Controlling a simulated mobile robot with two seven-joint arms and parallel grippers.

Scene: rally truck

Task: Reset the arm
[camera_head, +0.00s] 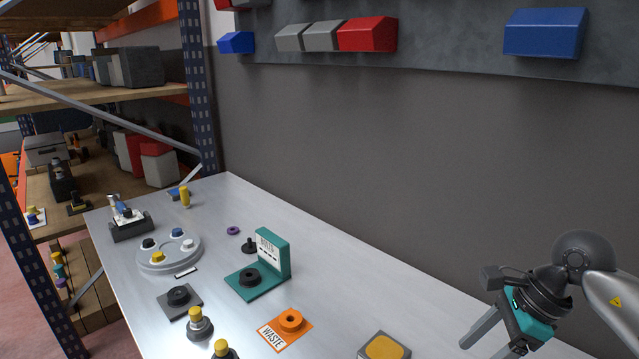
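My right gripper (492,341) is at the lower right of the head view, over the front right part of the metal workbench (345,270). Its two grey fingers point down and left and stand apart, with nothing visible between them. The square pad with a yellow top (384,348) lies to the left of the fingers, apart from them. My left gripper does not show in this view.
On the bench stand a green holder (272,262), an orange waste plate (285,328), a round grey tray (170,252), a dark square plate (180,300) and yellow-topped pegs (199,323). A shelf rack (195,90) stands left. Bins (367,34) hang on the wall.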

